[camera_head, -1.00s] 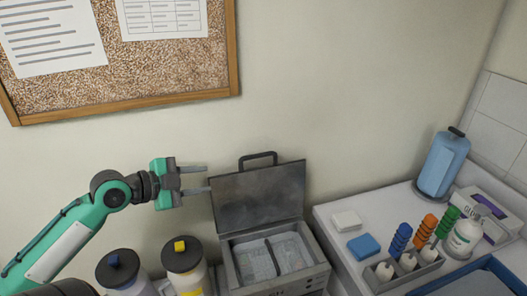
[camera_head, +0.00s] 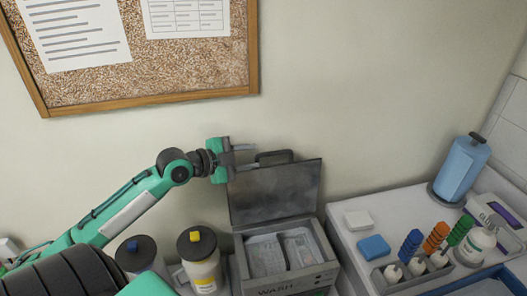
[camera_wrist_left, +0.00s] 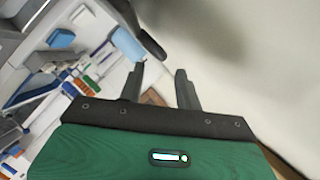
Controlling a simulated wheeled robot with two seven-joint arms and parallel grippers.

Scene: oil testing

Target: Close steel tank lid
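The steel tank (camera_head: 287,276) stands below the wall in the head view, with its grey lid (camera_head: 275,193) raised upright at the back. A dark handle (camera_head: 274,157) sits on the lid's top edge. My left gripper (camera_head: 245,157) is at the upper left corner of the lid, beside the handle. Its two fingers are apart with nothing seen between them. In the left wrist view the fingers (camera_wrist_left: 160,90) also show spread, and a dark curved bar (camera_wrist_left: 151,42) lies just beyond them. Whether a finger touches the lid cannot be told. My right gripper is in neither view.
Two lidded jugs, one with a yellow knob (camera_head: 202,265) and one with a blue knob (camera_head: 138,258), stand left of the tank. The white counter (camera_head: 347,244) at right holds a blue sponge (camera_head: 373,247), a rack (camera_head: 412,275) and a blue container (camera_head: 461,168). The wall rises close behind.

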